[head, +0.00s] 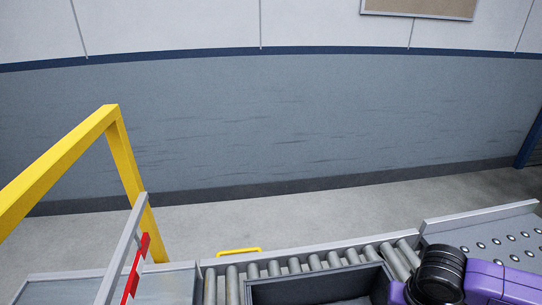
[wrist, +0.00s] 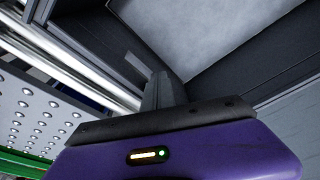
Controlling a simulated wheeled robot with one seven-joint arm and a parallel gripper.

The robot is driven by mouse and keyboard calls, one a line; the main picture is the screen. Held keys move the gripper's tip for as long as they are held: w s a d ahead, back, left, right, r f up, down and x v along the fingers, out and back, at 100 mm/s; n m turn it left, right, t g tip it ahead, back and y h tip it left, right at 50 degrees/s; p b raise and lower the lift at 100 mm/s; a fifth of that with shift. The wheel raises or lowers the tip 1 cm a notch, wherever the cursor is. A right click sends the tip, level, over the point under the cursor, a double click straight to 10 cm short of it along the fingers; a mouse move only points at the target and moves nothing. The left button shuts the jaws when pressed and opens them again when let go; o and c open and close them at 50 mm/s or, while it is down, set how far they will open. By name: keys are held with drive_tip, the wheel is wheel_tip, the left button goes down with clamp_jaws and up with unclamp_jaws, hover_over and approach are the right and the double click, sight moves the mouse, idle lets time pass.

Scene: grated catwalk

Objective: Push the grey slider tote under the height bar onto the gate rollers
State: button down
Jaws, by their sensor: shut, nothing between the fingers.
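The grey slider tote (head: 262,292), dark-walled and open-topped, sits on the roller conveyor at the bottom of the head view, cut off by the frame edge. Its dark wall and pale inner floor (wrist: 215,30) fill the upper right of the wrist view. A yellow gate frame (head: 60,160) stands to the tote's left, with a grey bar carrying red pieces (head: 135,270) beside it. Metal rollers (head: 232,285) show between tote and gate. My gripper (wrist: 152,75) is shut and empty, its fingers at the tote's wall; I cannot tell whether they touch.
A ball-studded metal table (head: 500,245) adjoins the rollers on the right. A flat metal surface (head: 170,285) lies at the left by the gate. A small yellow handle-like bracket (head: 238,251) stands at the conveyor's far rail. The floor beyond is clear up to the wall.

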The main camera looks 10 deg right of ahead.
drive_tip(key=shift+d+p, duration=1.1)
drive_tip(key=shift+d, duration=1.4)
drive_tip(key=w+p+v, duration=0.1)
drive_tip(key=p+v, duration=0.3)
drive_tip(key=v, duration=0.3)
drive_tip(key=shift+d+r, duration=0.35)
drive_tip(key=shift+r, duration=0.2)
drive_tip(key=shift+w, duration=0.1)
